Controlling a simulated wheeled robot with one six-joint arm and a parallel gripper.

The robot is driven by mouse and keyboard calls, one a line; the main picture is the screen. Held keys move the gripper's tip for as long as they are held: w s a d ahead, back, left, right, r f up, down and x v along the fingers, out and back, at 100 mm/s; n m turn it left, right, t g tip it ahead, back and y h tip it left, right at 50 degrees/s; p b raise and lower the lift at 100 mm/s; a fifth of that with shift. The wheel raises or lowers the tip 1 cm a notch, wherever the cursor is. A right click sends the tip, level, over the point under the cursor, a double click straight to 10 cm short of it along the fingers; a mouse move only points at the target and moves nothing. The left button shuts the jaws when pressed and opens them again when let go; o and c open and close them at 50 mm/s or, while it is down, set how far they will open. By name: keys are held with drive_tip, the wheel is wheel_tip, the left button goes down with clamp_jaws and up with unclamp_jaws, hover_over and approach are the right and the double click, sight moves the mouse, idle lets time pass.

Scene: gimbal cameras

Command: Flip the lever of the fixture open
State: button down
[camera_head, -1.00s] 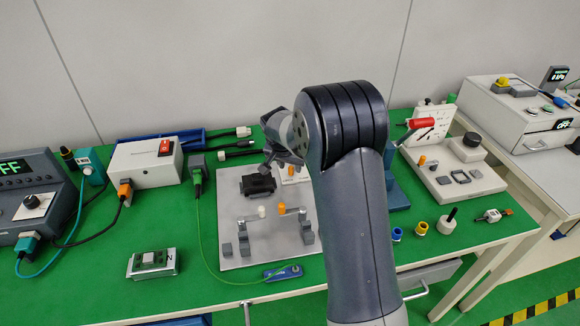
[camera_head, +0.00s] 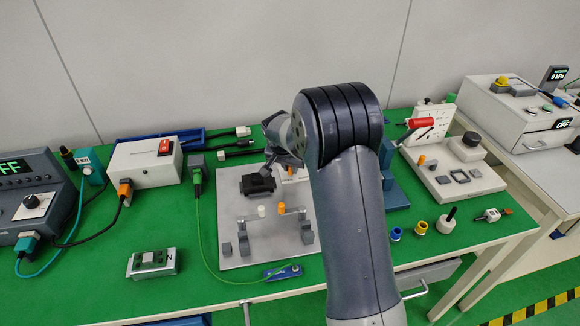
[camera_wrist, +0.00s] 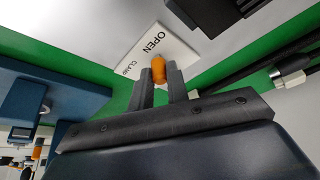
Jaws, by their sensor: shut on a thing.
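An orange lever tip (camera_wrist: 158,70) stands between my two dark finger pads in the wrist view. My gripper (camera_wrist: 158,88) is shut on it, beside a white label (camera_wrist: 150,48) reading "OPEN" and "CLAMP". In the head view my gripper (camera_head: 284,160) is at the back right of the light grey fixture plate (camera_head: 235,250), mostly hidden by my arm. A black block (camera_head: 257,184) of the fixture sits just left of it and shows at the top of the wrist view (camera_wrist: 215,15). The lever's lower part is hidden.
Blue blocks (camera_head: 396,188) stand right of my arm. A white power box (camera_head: 146,163) and cables lie left. A red-handled fixture (camera_head: 421,123) stands right.

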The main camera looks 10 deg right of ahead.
drive_tip(key=shift+w+a+f+m+b, duration=0.15)
drive_tip(key=shift+m+b, duration=0.25)
drive_tip(key=shift+b, duration=0.4)
drive_tip(key=shift+a+m+h+b, duration=0.2)
drive_tip(key=shift+m+h+b, duration=0.15)
drive_tip(key=shift+m, duration=0.25)
drive_tip(key=c, duration=1.4)
unclamp_jaws()
drive_tip(key=shift+o, duration=0.2)
drive_tip(key=v, duration=1.1)
drive_tip(key=shift+w, duration=0.25)
drive_tip(key=shift+d, duration=0.1)
